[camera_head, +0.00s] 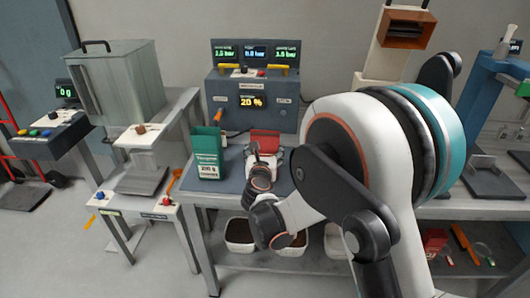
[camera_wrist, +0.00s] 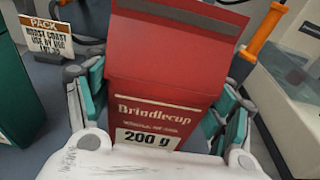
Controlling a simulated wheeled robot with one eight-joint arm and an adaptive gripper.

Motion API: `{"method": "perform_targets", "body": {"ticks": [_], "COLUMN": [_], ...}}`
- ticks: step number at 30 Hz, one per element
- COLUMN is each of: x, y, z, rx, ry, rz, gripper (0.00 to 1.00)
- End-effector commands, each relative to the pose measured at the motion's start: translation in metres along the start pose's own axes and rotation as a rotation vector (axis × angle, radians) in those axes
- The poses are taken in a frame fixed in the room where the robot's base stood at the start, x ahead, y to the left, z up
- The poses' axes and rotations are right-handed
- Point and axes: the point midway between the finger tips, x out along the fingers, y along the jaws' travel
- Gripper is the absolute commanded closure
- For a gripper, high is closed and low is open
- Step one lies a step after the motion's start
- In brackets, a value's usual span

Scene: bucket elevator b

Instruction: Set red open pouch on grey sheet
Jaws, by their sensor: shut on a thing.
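The red open pouch (camera_wrist: 165,55) stands upright between my gripper's fingers in the wrist view, its printed front reading Brindlecup 200 g. In the head view the red pouch (camera_head: 265,137) shows above my gripper (camera_head: 262,160), in front of the grey control box. My gripper (camera_wrist: 160,108) is shut on the pouch, with teal finger pads at both sides. A dark blue-grey sheet (camera_head: 232,184) covers the table top beneath and left of my gripper. My arm hides part of the table, and I cannot tell whether the pouch's bottom touches the sheet.
A green pouch (camera_head: 207,160) stands left of my gripper on the table. The grey control box (camera_head: 252,100) with displays stands behind. A small stand with a metal plate (camera_head: 145,180) is at left. White bins (camera_head: 240,235) sit on the lower shelf.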

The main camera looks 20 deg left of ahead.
Motion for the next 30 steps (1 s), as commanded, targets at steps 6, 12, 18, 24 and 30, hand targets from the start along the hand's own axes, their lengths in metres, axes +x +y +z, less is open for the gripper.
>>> {"method": "perform_targets", "body": {"ticks": [6,12,18,24,30], "x": [0.000,0.000,0.000,-0.003,-0.036], "y": [0.000,0.000,0.000,0.000,0.001], "z": [-0.002,-0.002,-0.002,0.001,0.004], "rx": [0.000,0.000,0.000,0.000,-0.001], "ry": [0.000,0.000,0.000,0.000,0.000], "rz": [0.000,0.000,0.000,0.001,0.003], "gripper": [0.38,0.05,0.05,0.05,0.05]}}
